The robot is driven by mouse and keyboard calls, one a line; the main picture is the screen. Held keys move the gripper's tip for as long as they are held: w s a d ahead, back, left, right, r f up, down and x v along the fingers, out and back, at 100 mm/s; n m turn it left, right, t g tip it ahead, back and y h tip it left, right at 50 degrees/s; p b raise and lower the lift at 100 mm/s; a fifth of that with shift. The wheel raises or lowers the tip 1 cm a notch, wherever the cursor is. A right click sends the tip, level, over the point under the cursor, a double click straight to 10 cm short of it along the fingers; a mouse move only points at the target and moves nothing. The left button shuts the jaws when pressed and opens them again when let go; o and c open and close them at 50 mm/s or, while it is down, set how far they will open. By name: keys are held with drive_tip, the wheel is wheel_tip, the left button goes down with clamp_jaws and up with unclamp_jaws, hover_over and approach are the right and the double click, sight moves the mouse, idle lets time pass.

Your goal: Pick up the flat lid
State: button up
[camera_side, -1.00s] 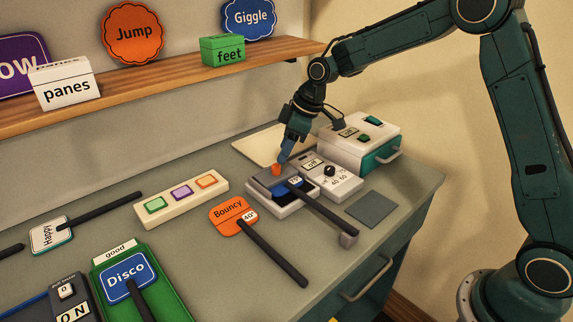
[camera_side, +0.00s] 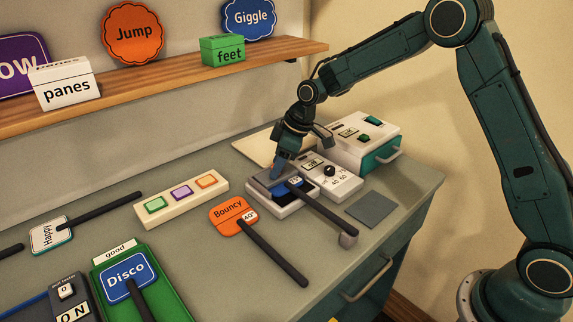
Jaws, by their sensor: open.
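A flat grey lid (camera_side: 266,177) with an orange knob (camera_side: 274,171) lies over the back left part of a white tray (camera_side: 262,209). My gripper (camera_side: 278,170) is open and points down at the knob, with its fingers at the knob and hiding most of it. I cannot tell whether they touch it. A blue paddle (camera_side: 280,190) with a long dark handle lies in the uncovered front part of the tray.
A white dial box (camera_side: 345,184) stands close right of the tray, with a larger white and teal box (camera_side: 377,140) behind. A grey square pad (camera_side: 371,209) lies front right. An orange Bouncy paddle (camera_side: 229,212) and a button strip (camera_side: 150,212) lie to the left.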

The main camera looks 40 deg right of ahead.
clamp_jaws()
drive_tip(key=shift+r, duration=0.2)
wheel_tip(320, 180, up, 20)
idle(0.8)
drive_tip(key=shift+f, duration=0.15)
idle(0.4)
